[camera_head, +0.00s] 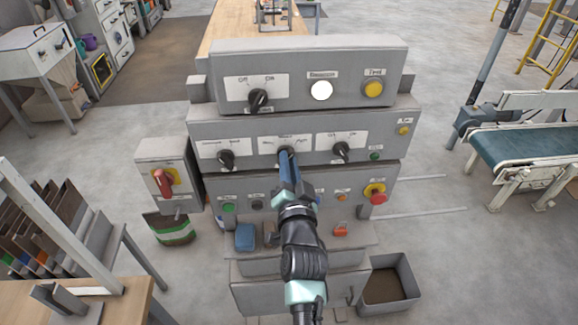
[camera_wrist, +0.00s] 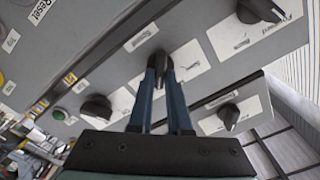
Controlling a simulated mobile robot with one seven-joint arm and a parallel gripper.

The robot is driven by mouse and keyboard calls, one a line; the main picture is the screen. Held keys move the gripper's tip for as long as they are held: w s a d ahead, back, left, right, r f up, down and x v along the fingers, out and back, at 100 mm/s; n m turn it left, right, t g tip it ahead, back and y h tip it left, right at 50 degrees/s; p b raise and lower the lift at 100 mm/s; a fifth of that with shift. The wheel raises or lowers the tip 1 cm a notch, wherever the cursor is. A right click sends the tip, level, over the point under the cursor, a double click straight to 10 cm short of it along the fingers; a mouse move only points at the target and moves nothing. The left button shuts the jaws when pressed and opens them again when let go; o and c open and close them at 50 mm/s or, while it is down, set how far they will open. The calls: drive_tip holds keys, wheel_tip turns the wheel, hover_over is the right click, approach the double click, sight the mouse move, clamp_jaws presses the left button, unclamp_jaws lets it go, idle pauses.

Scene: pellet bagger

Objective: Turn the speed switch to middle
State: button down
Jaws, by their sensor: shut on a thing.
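The middle knob of the second panel row, a dark rotary switch (camera_wrist: 155,62) on a white label plate (camera_wrist: 190,62), is between my two blue fingers in the wrist view. I take it to be the speed switch; the plate's print is too small to read surely. My gripper (camera_head: 287,158) reaches up to it from below in the head view and is shut on it. The wrist view shows the fingertips (camera_wrist: 158,66) on both sides of the knob. In the head view the fingers hide most of the knob, so its exact setting cannot be told.
Black knobs sit left (camera_head: 226,159) and right (camera_head: 341,152) of it, another above (camera_head: 258,100). A red emergency button (camera_head: 378,193) is lower right. A red-handled switch box (camera_head: 163,180) stands left, a grey bin (camera_head: 388,285) lower right.

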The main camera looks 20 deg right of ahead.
drive_tip(key=shift+a+n+b, duration=0.15)
drive_tip(key=shift+n+b, duration=2.65)
drive_tip(key=shift+n, duration=1)
drive_tip(key=c, duration=0.9)
unclamp_jaws()
drive_tip(key=shift+o, duration=0.2)
drive_tip(key=b+v, duration=0.2)
drive_tip(key=v, duration=1.1)
drive_tip(key=shift+b, duration=0.4)
